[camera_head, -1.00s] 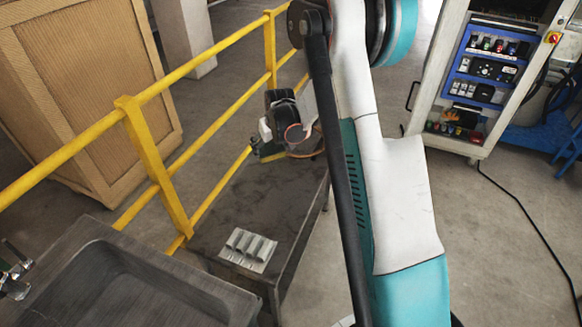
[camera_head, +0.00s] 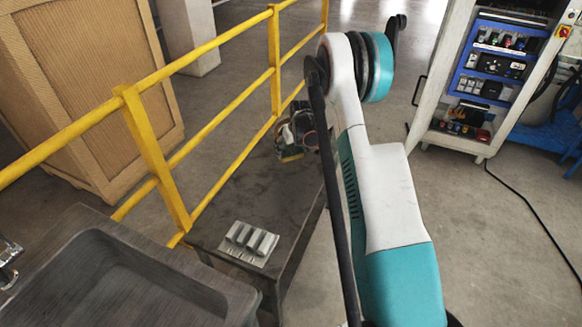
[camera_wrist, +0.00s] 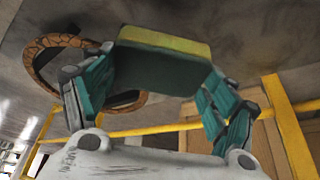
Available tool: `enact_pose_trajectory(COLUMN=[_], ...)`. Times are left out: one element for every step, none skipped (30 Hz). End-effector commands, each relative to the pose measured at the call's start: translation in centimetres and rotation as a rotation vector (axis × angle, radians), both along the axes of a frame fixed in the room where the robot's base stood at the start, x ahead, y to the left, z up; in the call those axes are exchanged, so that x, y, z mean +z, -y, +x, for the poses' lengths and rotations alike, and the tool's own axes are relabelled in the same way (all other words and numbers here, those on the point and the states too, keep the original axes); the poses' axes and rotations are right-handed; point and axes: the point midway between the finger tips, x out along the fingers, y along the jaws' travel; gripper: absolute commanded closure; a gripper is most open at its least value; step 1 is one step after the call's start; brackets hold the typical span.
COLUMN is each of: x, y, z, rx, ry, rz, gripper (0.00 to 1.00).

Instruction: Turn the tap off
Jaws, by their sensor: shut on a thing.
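The tap (camera_head: 8,262) is a shiny metal fitting at the left edge of the head view, beside the dark sink basin. It is only partly in frame, and I cannot tell whether water runs. My gripper (camera_wrist: 160,78) is shut on a block-shaped sponge (camera_wrist: 155,65), dark green with a yellow layer, held between its two teal fingers. In the head view the gripper is at the far end of the dark table, well away from the tap and partly hidden by my arm. The sponge's yellow edge shows there too (camera_head: 292,157).
The grey sink (camera_head: 190,283) is at the lower left. A dark table (camera_head: 225,195) carries a pale tray of grey blocks (camera_head: 248,243). A yellow railing (camera_head: 150,150) runs along it. A brown ring (camera_wrist: 42,62) lies near the gripper. A control cabinet (camera_head: 450,130) stands right.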

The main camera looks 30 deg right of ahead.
Motion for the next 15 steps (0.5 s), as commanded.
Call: enact_pose_trajectory(x=[-1.4,-1.9,-2.5,-2.8,-3.1,-3.4,-3.5,-3.6,-3.7,-3.9,-4.1,-4.5,-4.9,-5.3,-6.0], y=[0.0,0.0,0.0,0.0,0.0,0.0,0.0,0.0,0.0,0.0,0.0,0.0,0.0,0.0,0.0], z=[0.1,0.0,0.0,0.0,0.0,0.0,0.0,0.0,0.0,0.0,0.0,0.0,0.0,0.0,0.0], rx=[0.0,0.0,0.0,0.0,0.0,0.0,0.0,0.0,0.0,0.0,0.0,0.0,0.0,0.0,0.0], ry=[0.0,0.0,0.0,0.0,0.0,0.0,0.0,0.0,0.0,0.0,0.0,0.0,0.0,0.0,0.0], rz=[0.0,0.0,0.0,0.0,0.0,0.0,0.0,0.0,0.0,0.0,0.0,0.0,0.0,0.0,0.0], gripper=[0.41,0.41,0.41,0.41,0.41,0.41,0.41,0.41,0.41,0.41,0.41,0.41,0.41,0.41,0.41])
